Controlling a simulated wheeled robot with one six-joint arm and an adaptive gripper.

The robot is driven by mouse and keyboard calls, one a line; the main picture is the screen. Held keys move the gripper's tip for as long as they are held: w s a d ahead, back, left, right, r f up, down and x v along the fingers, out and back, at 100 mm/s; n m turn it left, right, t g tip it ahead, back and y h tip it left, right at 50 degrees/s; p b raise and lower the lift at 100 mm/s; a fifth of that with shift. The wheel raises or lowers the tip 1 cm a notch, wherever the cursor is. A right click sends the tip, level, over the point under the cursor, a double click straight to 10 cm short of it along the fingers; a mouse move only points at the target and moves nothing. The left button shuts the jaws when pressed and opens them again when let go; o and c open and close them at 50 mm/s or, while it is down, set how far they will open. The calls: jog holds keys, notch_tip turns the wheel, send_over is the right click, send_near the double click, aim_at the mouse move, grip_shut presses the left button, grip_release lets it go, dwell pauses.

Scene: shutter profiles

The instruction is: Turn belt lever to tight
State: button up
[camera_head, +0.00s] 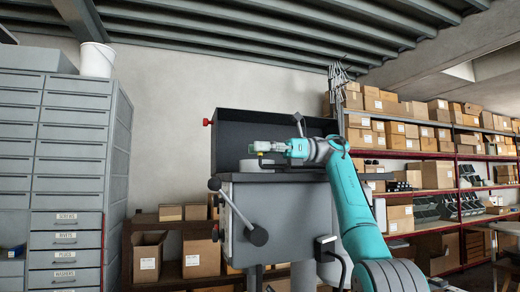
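A grey machine cabinet (285,215) stands in the middle, with a dark open-topped housing (270,125) behind its top. A grey lever (236,208) with dark round knobs at its ends slants down to the right at the cabinet's left front; no label on it can be read. A smaller black handle (330,247) sticks out at the cabinet's right side. I cannot tell which one is the belt lever. My gripper (258,147) points left above the cabinet top, apart from both handles. Its fingers are too small to tell whether they are open.
A pale round part (255,164) sits on the cabinet top just below my gripper. A red knob (206,122) is at the housing's left. Grey drawer cabinets (70,150) stand at left, with a white bucket (97,60) on top. Shelves of cardboard boxes (435,175) fill the right.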

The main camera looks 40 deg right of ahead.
jog(key=shift+v, duration=3.75)
